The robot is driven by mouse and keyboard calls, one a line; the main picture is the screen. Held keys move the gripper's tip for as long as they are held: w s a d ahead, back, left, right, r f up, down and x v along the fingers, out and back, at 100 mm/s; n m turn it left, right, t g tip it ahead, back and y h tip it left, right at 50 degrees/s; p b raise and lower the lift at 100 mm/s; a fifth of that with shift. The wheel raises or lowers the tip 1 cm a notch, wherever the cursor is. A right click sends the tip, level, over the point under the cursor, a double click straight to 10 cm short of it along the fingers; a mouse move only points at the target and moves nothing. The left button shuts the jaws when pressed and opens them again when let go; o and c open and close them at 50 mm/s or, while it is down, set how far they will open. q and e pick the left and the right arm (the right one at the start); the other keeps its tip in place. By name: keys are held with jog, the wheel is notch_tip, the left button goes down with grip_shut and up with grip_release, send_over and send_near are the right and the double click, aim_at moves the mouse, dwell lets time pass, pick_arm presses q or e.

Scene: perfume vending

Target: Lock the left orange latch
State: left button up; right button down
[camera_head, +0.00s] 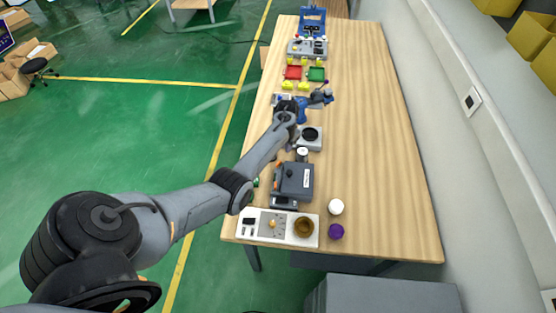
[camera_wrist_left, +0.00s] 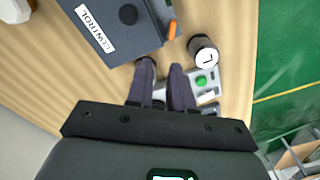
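A dark grey control box (camera_head: 297,181) stands near the front of the table. Its white CONTROL label (camera_wrist_left: 96,28) and black knob (camera_wrist_left: 128,14) show in the left wrist view. An orange latch (camera_wrist_left: 171,31) sticks out from its side there; in the head view orange bits show small along the box's left side. Whether the latch is locked is unclear. My left gripper (camera_wrist_left: 161,66) points down beyond the box's far edge, its two dark fingers a little apart with nothing between them, short of the latch. My right gripper is not in view.
A black cylinder with a white marked top (camera_wrist_left: 206,57) stands close beside the latch. A grey device with a green button (camera_wrist_left: 203,80) lies behind my fingers. A white-topped jar (camera_head: 336,207) and purple item (camera_head: 336,231) stand right of the box. The table's right side is clear.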

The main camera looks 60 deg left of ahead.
aim_at(277, 164)
pick_arm(q)
jog(key=shift+n, duration=0.4)
jog(key=s+f, duration=0.1)
jog(key=f, duration=0.2)
jog(key=s+a+f+b, duration=0.1)
jog(key=f, duration=0.3)
jog(key=s+f+b, duration=0.1)
jog(key=f, duration=0.2)
jog(key=shift+s+a+f, duration=0.1)
jog(key=shift+a+f, duration=0.05)
jog(key=shift+a, duration=0.05)
jog(key=shift+f+b, duration=0.45)
jog(key=shift+f, duration=0.3)
jog(key=shift+c, duration=0.3)
grip_shut()
